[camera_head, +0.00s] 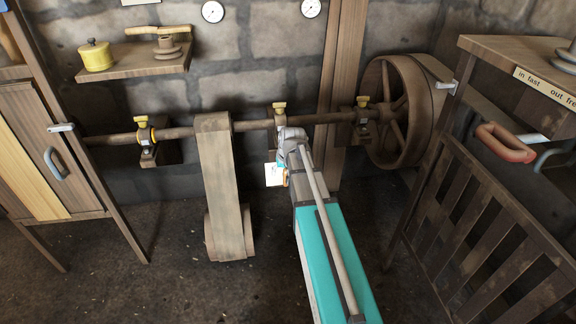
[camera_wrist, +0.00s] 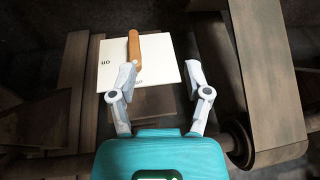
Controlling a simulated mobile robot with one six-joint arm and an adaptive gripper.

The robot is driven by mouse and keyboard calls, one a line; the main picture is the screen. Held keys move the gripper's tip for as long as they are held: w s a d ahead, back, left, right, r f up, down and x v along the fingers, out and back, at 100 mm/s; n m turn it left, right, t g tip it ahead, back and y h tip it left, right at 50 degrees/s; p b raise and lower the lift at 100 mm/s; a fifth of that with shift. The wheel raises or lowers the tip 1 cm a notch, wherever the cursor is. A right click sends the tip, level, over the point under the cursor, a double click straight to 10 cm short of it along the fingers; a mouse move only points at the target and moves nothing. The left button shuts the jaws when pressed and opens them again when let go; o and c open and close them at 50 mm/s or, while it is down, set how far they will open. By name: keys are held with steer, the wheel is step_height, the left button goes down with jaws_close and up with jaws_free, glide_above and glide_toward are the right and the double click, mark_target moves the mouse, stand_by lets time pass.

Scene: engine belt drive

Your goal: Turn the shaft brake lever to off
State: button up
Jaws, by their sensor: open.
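The brake lever's orange-brown wooden handle (camera_wrist: 134,46) stands in front of a white label plate (camera_wrist: 160,56) in the wrist view. The plate carries small dark lettering at its left and lower edges; it is turned and hard to read. My gripper (camera_wrist: 160,76) is open and empty. Its two grey fingers point toward the plate, and the handle lies near the left fingertip. I cannot tell whether they touch. In the head view the plate (camera_head: 272,176) shows below the shaft (camera_head: 180,133), left of my arm. My wrist hides most of the lever and the fingers there.
A wide belt (camera_head: 222,180) hangs from the shaft left of my arm; it runs close on the right in the wrist view (camera_wrist: 268,75). A large wheel (camera_head: 398,112) is at the right. A wooden post (camera_head: 340,70) stands behind. A slatted rack (camera_head: 480,220) is right.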

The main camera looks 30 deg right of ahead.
steer(key=s+a+f+n+g+b, duration=0.1)
steer(key=s+a+f+n+g, duration=0.1)
steer(key=s+a, duration=1)
steer(key=shift+s+a+g, duration=0.3)
steer(key=shift+a+g, duration=0.1)
steer(key=shift+a, duration=0.6)
steer(key=shift+f, duration=0.1)
steer(key=s+a+g, duration=0.1)
steer(key=s+a, duration=0.3)
steer(key=s, duration=0.1)
step_height(320, 180, up, 38)
steer(key=p, duration=3.7)
steer(key=shift+d+f+n+h, duration=0.2)
steer(key=shift+d+n+h, duration=0.1)
steer(key=shift+n, duration=0.1)
